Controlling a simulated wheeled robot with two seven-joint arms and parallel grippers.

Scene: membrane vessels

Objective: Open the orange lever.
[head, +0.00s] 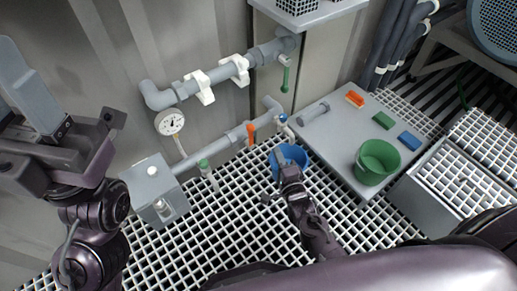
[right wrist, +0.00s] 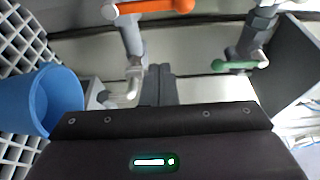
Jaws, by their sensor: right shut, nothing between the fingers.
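The orange lever (head: 250,133) stands on a valve of the lower grey wall pipe in the head view. In the right wrist view the orange lever (right wrist: 155,7) lies across the top edge, partly cut off, beyond my fingertips. My right gripper (head: 284,166) is shut and empty, in front of the blue bucket in the head view. Its closed fingers (right wrist: 160,72) point toward the pipework in the wrist view, apart from the lever. My left gripper (head: 85,150) is at the left, away from the lever; its jaw state is unclear.
A blue bucket (head: 294,152) is beside my right gripper. A green lever (right wrist: 235,65) is right of the fingers in the wrist view. A grey table (head: 335,145) bears a green bucket (head: 377,162). A gauge (head: 170,122) and grey box (head: 153,185) are left of the lever.

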